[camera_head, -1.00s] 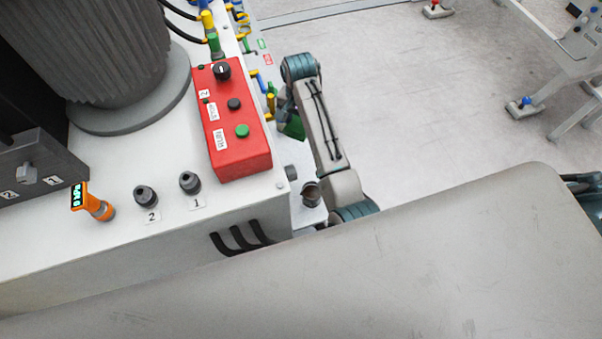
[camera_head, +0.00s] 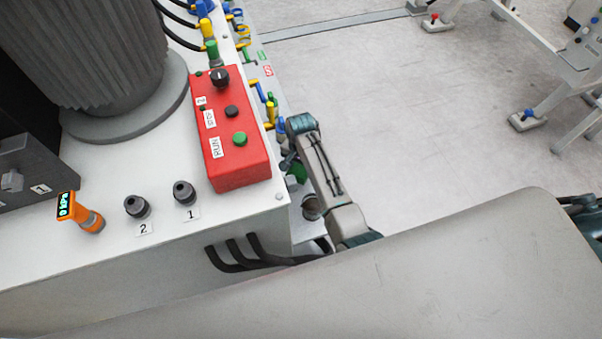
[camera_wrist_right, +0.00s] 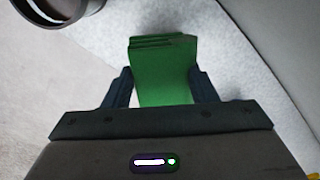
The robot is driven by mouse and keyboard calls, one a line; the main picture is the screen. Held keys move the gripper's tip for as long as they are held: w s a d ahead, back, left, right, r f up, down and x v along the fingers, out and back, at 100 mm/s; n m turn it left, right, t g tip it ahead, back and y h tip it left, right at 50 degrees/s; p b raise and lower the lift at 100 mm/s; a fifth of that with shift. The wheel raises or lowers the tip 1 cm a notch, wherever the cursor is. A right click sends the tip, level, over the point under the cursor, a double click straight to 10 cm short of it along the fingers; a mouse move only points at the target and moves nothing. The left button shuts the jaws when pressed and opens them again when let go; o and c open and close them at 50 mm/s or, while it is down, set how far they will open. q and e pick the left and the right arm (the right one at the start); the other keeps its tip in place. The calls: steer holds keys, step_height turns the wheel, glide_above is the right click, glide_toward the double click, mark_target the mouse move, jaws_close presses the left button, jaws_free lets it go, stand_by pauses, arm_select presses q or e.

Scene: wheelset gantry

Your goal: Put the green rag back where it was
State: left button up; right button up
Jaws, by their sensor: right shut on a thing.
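The green rag (camera_wrist_right: 165,75) is a folded, layered green cloth between the two dark fingers of my right gripper (camera_wrist_right: 163,88) in the right wrist view. The gripper is shut on it. In the head view a bit of the rag (camera_head: 298,172) shows at the right side of the machine, beside the red control box. My right gripper (camera_head: 289,168) is mostly hidden there behind its own arm and the machine's edge. My left gripper is not in view.
The red control box (camera_head: 232,130) stands on the white machine top near its right edge. A round dark-rimmed cup (camera_head: 311,207) sits on a side ledge below the gripper; a round rim (camera_wrist_right: 65,10) shows in the wrist view. Coloured valve handles (camera_head: 262,92) line the edge behind.

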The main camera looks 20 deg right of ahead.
mark_target(301, 174)
step_height(301, 174, down, 4)
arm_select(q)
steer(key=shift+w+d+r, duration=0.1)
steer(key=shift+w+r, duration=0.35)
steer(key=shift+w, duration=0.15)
arm_select(e)
steer(key=shift+f, duration=0.1)
steer(key=o, duration=0.9)
steer(key=shift+o, duration=0.2)
